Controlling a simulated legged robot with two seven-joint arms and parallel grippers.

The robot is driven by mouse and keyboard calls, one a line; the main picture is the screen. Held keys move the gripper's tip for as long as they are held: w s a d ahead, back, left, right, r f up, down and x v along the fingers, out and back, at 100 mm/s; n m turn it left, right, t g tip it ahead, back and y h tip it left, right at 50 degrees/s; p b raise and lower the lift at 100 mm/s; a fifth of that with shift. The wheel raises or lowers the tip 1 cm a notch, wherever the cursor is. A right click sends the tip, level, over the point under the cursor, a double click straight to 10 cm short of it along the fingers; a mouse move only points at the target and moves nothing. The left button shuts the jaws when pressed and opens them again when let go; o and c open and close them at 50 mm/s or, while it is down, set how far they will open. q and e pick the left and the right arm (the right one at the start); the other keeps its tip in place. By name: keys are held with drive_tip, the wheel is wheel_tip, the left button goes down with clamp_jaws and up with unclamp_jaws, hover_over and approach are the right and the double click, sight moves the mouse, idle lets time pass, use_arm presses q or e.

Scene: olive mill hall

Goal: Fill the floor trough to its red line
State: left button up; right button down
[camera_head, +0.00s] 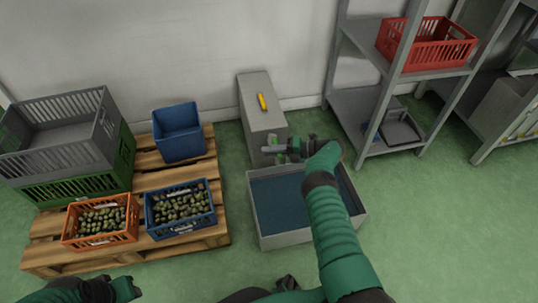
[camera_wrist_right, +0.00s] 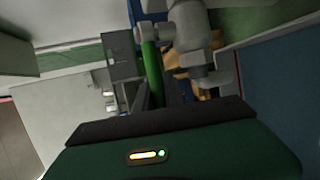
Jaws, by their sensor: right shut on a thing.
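No red line can be made out. A grey tap (camera_wrist_right: 190,40) with a green lever (camera_wrist_right: 152,70) shows in the right wrist view. My right gripper (camera_head: 286,149) is over the trough's back edge, beside the grey cabinet (camera_head: 262,112). It is shut on the green lever, and its jaws partly hide the grip. My left gripper (camera_head: 130,289) is low at the left, and its fingers cannot be made out.
A wooden pallet (camera_head: 150,252) at the left bears an orange crate (camera_head: 98,240) and a blue crate (camera_head: 180,228) of olives, plus other crates. A metal shelf (camera_head: 365,108) with a red crate (camera_head: 432,55) stands at the right. Floor right of the trough is clear.

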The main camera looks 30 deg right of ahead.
drive_tip(key=shift+d+f, duration=0.1)
idle(0.3)
drive_tip(key=c, duration=1.4)
unclamp_jaws()
drive_tip(key=shift+d+f, duration=0.1)
drive_tip(key=shift+c, duration=0.2)
drive_tip(key=p+v, duration=0.3)
drive_tip(key=v, duration=1.3)
drive_tip(key=shift+s+d, duration=0.2)
drive_tip(key=shift+d, duration=0.15)
